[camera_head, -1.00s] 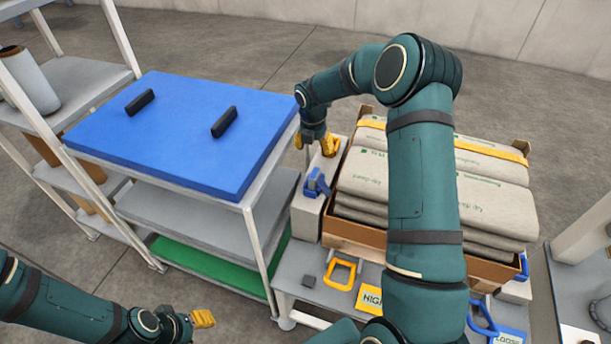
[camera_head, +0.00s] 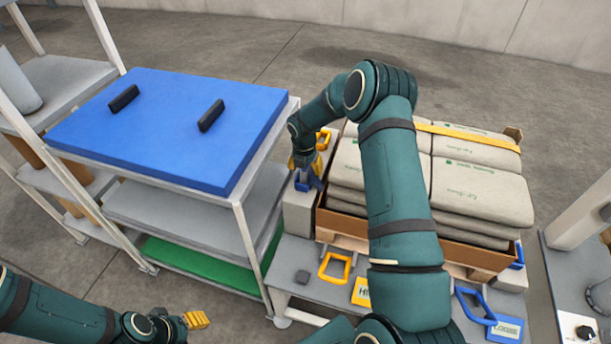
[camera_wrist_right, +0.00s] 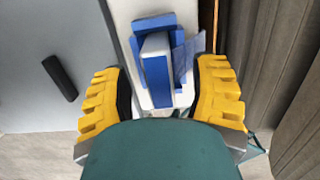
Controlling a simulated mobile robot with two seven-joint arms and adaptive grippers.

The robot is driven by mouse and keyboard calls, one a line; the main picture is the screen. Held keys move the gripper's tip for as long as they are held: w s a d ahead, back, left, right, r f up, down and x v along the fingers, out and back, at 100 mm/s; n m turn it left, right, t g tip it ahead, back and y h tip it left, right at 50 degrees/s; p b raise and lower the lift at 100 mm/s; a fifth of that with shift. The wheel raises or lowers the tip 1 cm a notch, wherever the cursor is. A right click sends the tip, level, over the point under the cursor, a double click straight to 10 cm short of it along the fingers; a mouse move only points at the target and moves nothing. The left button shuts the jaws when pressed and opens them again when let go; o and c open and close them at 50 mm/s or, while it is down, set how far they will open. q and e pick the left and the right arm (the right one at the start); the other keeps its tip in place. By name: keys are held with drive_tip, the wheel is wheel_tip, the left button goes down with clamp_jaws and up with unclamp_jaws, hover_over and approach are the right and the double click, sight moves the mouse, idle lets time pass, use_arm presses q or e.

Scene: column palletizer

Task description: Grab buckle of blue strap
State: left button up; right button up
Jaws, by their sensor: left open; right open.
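The blue strap's buckle (camera_wrist_right: 157,70) shows in the right wrist view between the two yellow fingers of my right gripper (camera_wrist_right: 162,95). The fingers stand apart on either side of it, and I cannot tell whether they touch it. In the head view the blue buckle (camera_head: 307,180) sits on a pale block left of the stacked sacks, with my right gripper (camera_head: 303,162) right at it, partly covering it. My left gripper (camera_head: 197,320) is open and empty at the bottom left, far from the buckle.
A yellow buckle (camera_head: 323,139) is just behind on the same pale block. Sacks (camera_head: 480,190) in a cardboard tray (camera_head: 470,238) stand to the right. A blue-topped rack (camera_head: 165,125) stands close on the left. A yellow handle (camera_head: 335,267) and a blue handle (camera_head: 475,306) lie in front.

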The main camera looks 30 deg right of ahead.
drive_tip(key=shift+f, duration=0.25)
drive_tip(key=shift+o, duration=0.2)
drive_tip(key=shift+r, duration=0.1)
clamp_jaws()
